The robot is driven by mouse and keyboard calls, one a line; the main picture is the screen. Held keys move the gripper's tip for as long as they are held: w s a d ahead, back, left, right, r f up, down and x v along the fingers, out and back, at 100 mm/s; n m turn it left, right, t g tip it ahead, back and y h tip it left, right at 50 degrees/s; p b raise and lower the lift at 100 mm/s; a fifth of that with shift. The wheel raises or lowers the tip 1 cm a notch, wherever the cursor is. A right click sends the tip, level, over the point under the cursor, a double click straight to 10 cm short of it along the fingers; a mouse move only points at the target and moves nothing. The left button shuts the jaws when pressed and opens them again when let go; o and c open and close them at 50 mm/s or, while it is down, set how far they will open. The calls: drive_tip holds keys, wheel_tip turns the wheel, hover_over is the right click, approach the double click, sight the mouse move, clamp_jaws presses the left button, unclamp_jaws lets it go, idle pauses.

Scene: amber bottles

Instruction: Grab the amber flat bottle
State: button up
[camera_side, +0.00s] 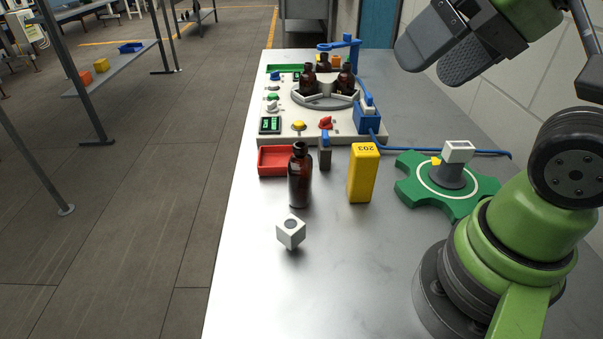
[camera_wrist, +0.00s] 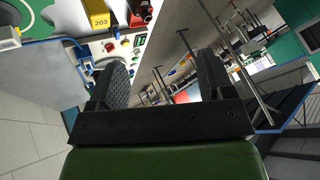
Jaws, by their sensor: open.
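An amber bottle (camera_side: 300,182) with a dark cap stands upright on the metal table, in front of a red tray. It is brown and glossy; whether it is flat I cannot tell from this side. My gripper (camera_side: 445,54) is high at the upper right of the side view, well apart from the bottle. In the wrist view my gripper (camera_wrist: 162,62) has its two dark pads spread wide with nothing between them. A dark shape beside red at that view's top edge may be the bottle, cut off by the frame.
A yellow block marked 203 (camera_side: 362,173) stands right of the bottle, with a small grey-and-blue item (camera_side: 325,152) between. The red tray (camera_side: 272,162) is behind.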

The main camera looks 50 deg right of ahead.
drive_tip(key=shift+c, duration=0.2)
drive_tip(key=shift+c, duration=1.3)
drive_tip(key=m+g+h, duration=0.7)
drive_tip(key=m+h, duration=0.1)
drive_tip(key=h, duration=0.7)
hover_over(297, 152)
drive_tip(key=s+a, duration=0.2)
drive_tip(key=s, duration=0.3)
wheel_tip(297, 152, down, 13)
drive_tip(key=w+a+f+m+t+h, duration=0.2)
drive_tip(key=w+a+f+t+h, duration=0.15)
drive_tip(key=f+t, duration=0.35)
drive_tip(key=shift+g, duration=0.4)
drive_tip(key=x, duration=0.5)
drive_tip(key=f+x, duration=0.1)
drive_tip(key=x, duration=0.2)
drive_tip(key=shift+s+d, duration=0.2)
drive_tip(key=shift+d, duration=0.15)
